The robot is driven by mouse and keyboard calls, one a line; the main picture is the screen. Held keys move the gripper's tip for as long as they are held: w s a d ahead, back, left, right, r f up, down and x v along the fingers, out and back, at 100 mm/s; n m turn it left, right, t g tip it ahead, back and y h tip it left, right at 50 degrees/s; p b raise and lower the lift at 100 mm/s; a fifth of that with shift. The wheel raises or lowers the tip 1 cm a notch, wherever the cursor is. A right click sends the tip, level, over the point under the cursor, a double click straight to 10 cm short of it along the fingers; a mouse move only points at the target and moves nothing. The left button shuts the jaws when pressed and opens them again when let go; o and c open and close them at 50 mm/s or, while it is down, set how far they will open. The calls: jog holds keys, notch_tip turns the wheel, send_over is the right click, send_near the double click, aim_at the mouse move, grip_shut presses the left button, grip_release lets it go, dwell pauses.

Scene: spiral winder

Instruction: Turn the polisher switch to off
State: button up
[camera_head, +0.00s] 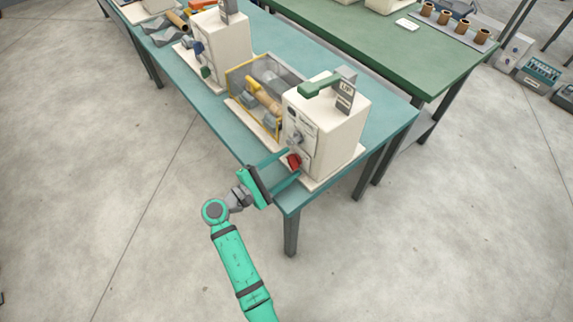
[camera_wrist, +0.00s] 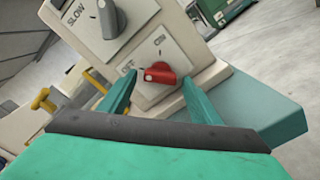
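The polisher is a cream box (camera_head: 325,125) at the near right end of the teal table. Its red switch knob (camera_head: 293,160) sits low on the front panel. In the wrist view the red knob (camera_wrist: 160,74) lies between OFF on the left and ON on the right, with its pale mark toward the lower left. A grey speed knob (camera_wrist: 110,18) marked SLOW is above it. My gripper (camera_head: 294,163) is open, its two teal fingers on either side of the red knob. I cannot tell whether they touch it.
A yellow-framed guard (camera_head: 240,85) stands left of the polisher, and a second cream machine (camera_head: 222,45) is further left on the teal table (camera_head: 385,125). A green table (camera_head: 430,75) stands behind. The floor in front is clear.

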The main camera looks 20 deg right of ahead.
jog(key=v, duration=1)
jog(key=shift+a, duration=0.35)
jog(key=shift+s, duration=0.1)
